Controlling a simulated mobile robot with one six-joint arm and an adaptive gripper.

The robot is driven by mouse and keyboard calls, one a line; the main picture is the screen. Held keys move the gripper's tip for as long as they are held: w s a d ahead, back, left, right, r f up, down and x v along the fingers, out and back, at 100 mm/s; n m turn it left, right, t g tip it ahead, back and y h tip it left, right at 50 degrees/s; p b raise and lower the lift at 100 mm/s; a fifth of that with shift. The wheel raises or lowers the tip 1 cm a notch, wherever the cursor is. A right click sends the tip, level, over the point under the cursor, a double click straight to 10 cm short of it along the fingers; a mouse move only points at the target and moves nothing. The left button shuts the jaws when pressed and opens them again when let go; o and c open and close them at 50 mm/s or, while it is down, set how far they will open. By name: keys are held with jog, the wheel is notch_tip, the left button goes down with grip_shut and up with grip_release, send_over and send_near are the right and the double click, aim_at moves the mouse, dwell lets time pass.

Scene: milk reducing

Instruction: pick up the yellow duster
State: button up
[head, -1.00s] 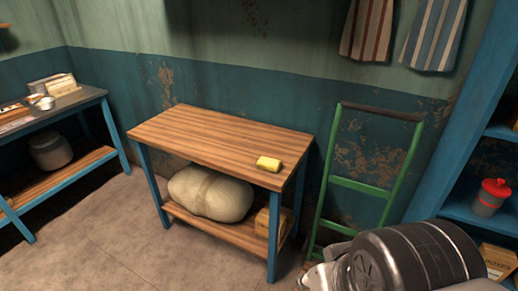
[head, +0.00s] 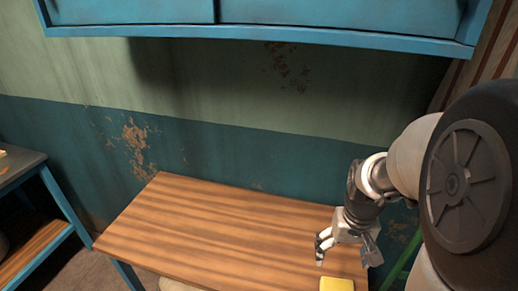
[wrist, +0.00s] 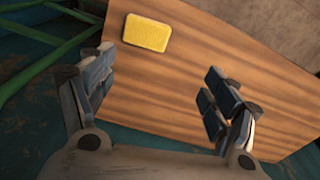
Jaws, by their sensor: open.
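The yellow duster (head: 337,284) lies on the wooden table top (head: 200,235) near its right end, cut off by the bottom edge of the head view. In the wrist view the duster (wrist: 147,32) shows whole, flat on the wood near the table's edge. My gripper (head: 345,247) is above the table's right end, on the wall side of the duster. In the wrist view my gripper (wrist: 157,95) has its fingers wide apart with nothing between them. The duster lies beyond the fingertips, nearer the left finger, apart from both.
A blue wall cupboard (head: 260,28) hangs above the table. A green frame (wrist: 45,68) stands beside the table's end. Another blue-legged table (head: 40,200) is at the left. The rest of the table top is bare.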

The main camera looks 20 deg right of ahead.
jog(key=o, duration=0.4)
jog(key=shift+m+g, duration=0.3)
jog(key=shift+m, duration=0.2)
jog(key=d+f, duration=0.2)
jog(key=d+f+p, duration=0.1)
jog(key=shift+s+d, duration=0.25)
jog(key=shift+d, duration=0.05)
jog(key=shift+c, duration=0.2)
jog(key=b, duration=0.4)
send_over(338, 288)
jog(key=s, duration=0.1)
notch_tip(338, 288, down, 11)
jog(key=shift+w+f+b, duration=0.25)
jog(key=shift+f+b, duration=0.45)
jog(key=shift+f, duration=0.9)
jog(key=shift+w+f+b, duration=0.2)
jog(key=shift+f+b, duration=0.5)
jog(key=shift+f, duration=0.85)
jog(key=shift+r, duration=0.1)
jog(key=shift+c, duration=0.5)
jog(key=c, duration=0.9)
jog(key=shift+r, duration=0.1)
notch_tip(338, 288, up, 20)
jog(key=p, duration=0.6)
jog(key=shift+p, duration=0.4)
